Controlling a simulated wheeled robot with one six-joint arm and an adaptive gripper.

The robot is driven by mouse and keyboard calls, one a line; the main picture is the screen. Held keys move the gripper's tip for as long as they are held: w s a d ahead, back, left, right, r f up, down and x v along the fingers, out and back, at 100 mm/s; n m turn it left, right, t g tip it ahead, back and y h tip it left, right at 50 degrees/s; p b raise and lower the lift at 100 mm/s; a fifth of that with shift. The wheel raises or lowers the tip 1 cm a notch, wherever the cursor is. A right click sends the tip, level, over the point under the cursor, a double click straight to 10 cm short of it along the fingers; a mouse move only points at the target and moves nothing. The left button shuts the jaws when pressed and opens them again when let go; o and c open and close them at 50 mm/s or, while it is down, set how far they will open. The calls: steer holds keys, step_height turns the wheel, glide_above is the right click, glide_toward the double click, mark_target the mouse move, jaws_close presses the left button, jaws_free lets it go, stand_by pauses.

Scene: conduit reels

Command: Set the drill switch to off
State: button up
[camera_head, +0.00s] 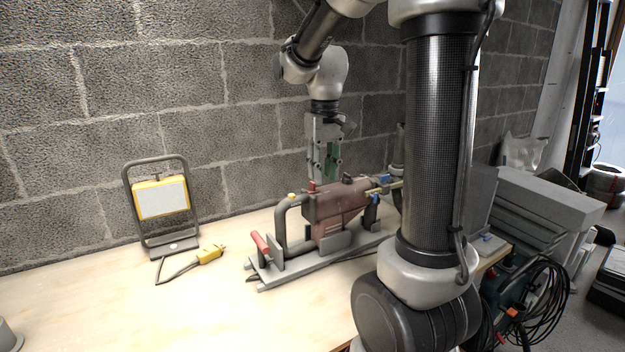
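The drill (338,213) has a dull red and dark body and lies level in a grey stand (277,281) on the wooden bench. A dark curved handle (281,222) is at its left end. A small red part (311,186) and a yellow part (291,196) show on top; I cannot tell which part is the switch or how it is set. My gripper (324,179) points down just above or behind the drill's top, near the red part. I cannot tell whether it touches the drill, and its finger gap is unclear.
A yellow work lamp (161,198) and a yellow plug (210,254) with dark cable are on the bench (215,310) at left. A block wall stands close behind. The bench's front left is mostly clear.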

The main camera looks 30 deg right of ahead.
glide_above(313, 182)
steer(key=shift+s+r, duration=0.1)
steer(key=shift+s, duration=0.25)
steer(key=shift+w+r, duration=0.7)
steer(key=shift+r, duration=0.2)
steer(key=shift+s+r+n, duration=0.1)
steer(key=shift+r+n, duration=0.1)
steer(key=shift+n, duration=0.1)
step_height(313, 182, down, 8)
steer(key=shift+s+r, duration=0.1)
steer(key=shift+r, duration=0.05)
jaws_close()
